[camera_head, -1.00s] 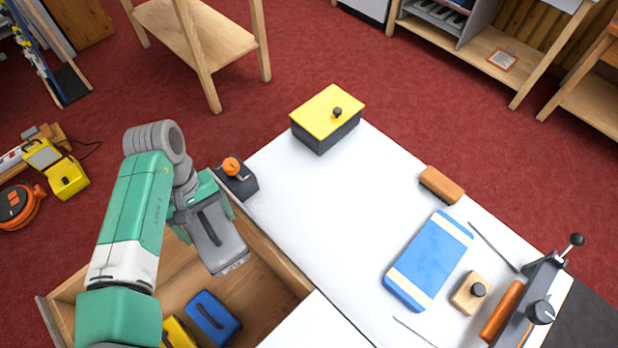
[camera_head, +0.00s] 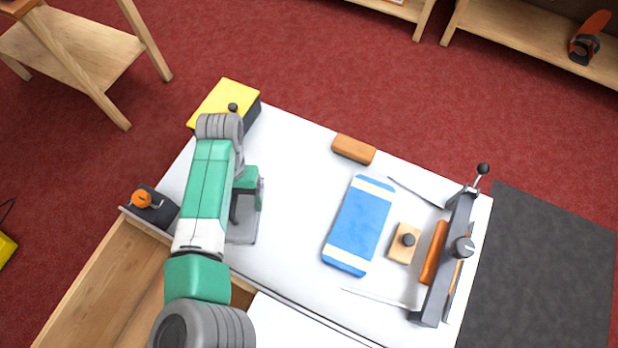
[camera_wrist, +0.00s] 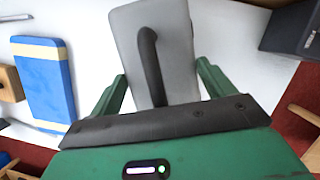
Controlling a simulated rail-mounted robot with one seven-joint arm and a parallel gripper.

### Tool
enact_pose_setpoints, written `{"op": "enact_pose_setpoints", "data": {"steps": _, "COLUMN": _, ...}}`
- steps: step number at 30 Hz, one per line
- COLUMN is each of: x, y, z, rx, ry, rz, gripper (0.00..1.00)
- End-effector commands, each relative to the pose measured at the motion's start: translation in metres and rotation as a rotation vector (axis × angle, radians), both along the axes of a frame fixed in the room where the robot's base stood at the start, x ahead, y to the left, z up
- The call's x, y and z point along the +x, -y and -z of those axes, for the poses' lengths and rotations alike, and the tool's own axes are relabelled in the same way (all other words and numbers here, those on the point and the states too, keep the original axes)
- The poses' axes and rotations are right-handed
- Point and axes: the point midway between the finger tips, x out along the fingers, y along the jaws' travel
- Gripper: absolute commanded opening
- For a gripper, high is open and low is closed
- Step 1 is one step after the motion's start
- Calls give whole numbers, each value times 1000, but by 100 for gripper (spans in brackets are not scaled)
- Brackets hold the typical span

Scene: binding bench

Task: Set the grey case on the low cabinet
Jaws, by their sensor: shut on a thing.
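The grey case (camera_head: 244,230) is a flat light-grey box with a dark handle. My gripper (camera_head: 246,190) is shut on it, over the left part of the white worktop (camera_head: 290,200). In the wrist view the case (camera_wrist: 180,45) is between the green fingers of my gripper (camera_wrist: 162,88), with its handle facing the camera. I cannot tell whether the case touches the worktop. My arm hides part of it in the head view. I cannot tell which furniture is the low cabinet; low wooden shelving (camera_head: 530,45) stands at the back right.
An open wooden drawer (camera_head: 95,285) is at the lower left, beside an orange-knobbed device (camera_head: 150,205).

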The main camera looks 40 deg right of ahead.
Motion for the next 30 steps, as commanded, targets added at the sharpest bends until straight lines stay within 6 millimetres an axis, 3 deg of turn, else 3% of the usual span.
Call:
{"op": "enact_pose_setpoints", "data": {"steps": 7, "x": -42, "y": 52, "z": 16, "rx": -14, "ry": -4, "rz": 754, "gripper": 48}}
{"op": "enact_pose_setpoints", "data": {"steps": 12, "x": -68, "y": 67, "z": 12, "rx": -13, "ry": 2, "rz": 1240, "gripper": 48}}
{"op": "enact_pose_setpoints", "data": {"steps": 15, "x": -84, "y": 66, "z": 6, "rx": -12, "ry": 5, "rz": 1476, "gripper": 48}}
{"op": "enact_pose_setpoints", "data": {"steps": 21, "x": -114, "y": 53, "z": -5, "rx": -4, "ry": 6, "rz": 1800, "gripper": 48}}
{"op": "enact_pose_setpoints", "data": {"steps": 30, "x": -129, "y": 43, "z": -8, "rx": 5, "ry": 0, "rz": 1953, "gripper": 48}}
